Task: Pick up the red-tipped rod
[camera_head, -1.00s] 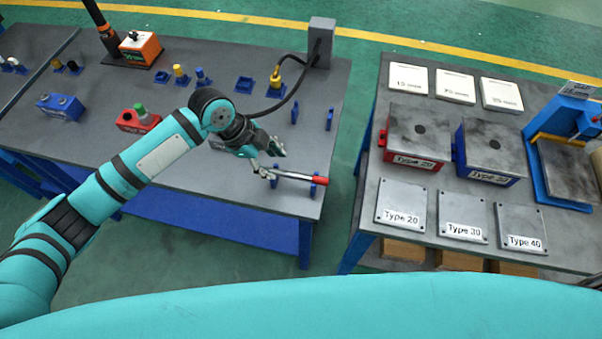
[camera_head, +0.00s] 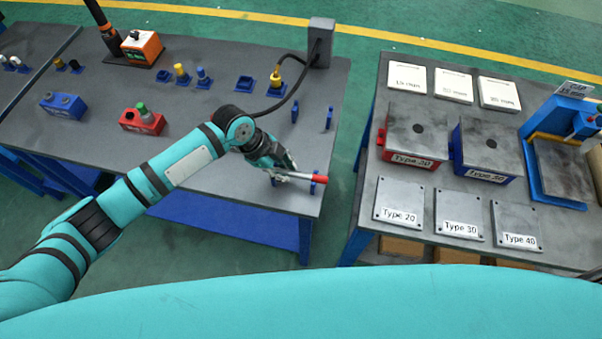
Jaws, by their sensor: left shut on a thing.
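The red-tipped rod (camera_head: 308,177) lies near the front right corner of the left table, at a blue holder (camera_head: 316,184). Its red end points right and its metal part runs left. My left gripper (camera_head: 286,168) is shut on the rod's metal part, left of the red end. The fingers hide part of the rod. I cannot tell whether the rod is clear of the holder. My right gripper does not show.
Two upright blue holders (camera_head: 329,118) stand behind the rod. A grey post (camera_head: 319,45) with a black cable stands at the back. A red block (camera_head: 141,121) sits left of my arm. A second table (camera_head: 375,255) with boxes and plates is right, across a gap.

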